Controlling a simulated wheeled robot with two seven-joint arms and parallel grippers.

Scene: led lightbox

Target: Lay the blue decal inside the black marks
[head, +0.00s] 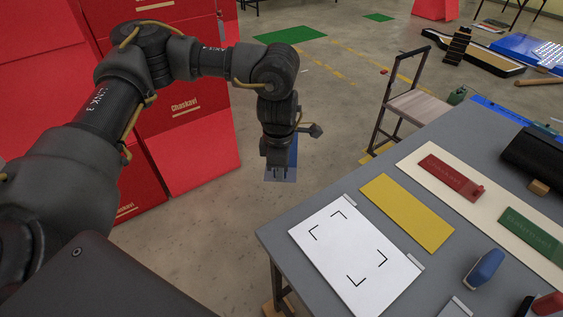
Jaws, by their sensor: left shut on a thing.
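My left gripper (281,174) hangs beyond the left edge of the table, over the floor, pointing down. It is shut on a thin blue piece, the blue decal (294,152), of which only a narrow strip shows beside the gripper. The rest of the decal is hidden by the gripper. The white panel (346,243) lies flat at the table's near left, with black corner marks on it. The area between the marks is bare. My left gripper is up and to the left of the panel, apart from it. My right gripper is out of view.
The grey table (290,222) also bears a yellow sheet (407,212), a cream board (412,158) with a red piece (450,175) and a green piece (530,234), and a blue-handled tool (484,268). A chair (418,105) stands behind. Red boxes (190,140) stand at left.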

